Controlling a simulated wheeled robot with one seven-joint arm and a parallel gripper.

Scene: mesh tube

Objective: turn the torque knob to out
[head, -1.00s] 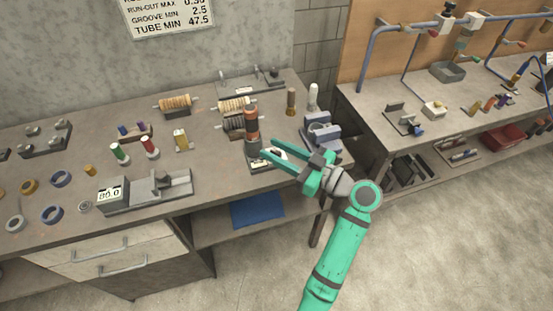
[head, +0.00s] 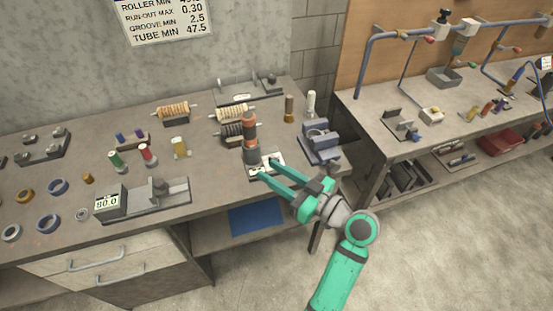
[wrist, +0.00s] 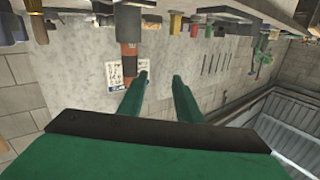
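An upright dark column with orange bands (head: 250,138) stands on a small base with a white marked plate (head: 264,162), near the front of the bench. It also shows in the wrist view (wrist: 129,58), left of the fingers. I cannot make out a separate torque knob or its setting; the column and base are the likeliest place. My green gripper (head: 265,169) reaches in from the right, its fingertips by the base's front edge. In the wrist view my gripper (wrist: 160,78) is open, with nothing between its fingers.
A grey-blue vise-like block (head: 321,140) stands right of the column. Wound rollers (head: 232,113) lie behind it. A gauge with a display (head: 109,202) sits to the left. A second bench (head: 375,130) stands at right.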

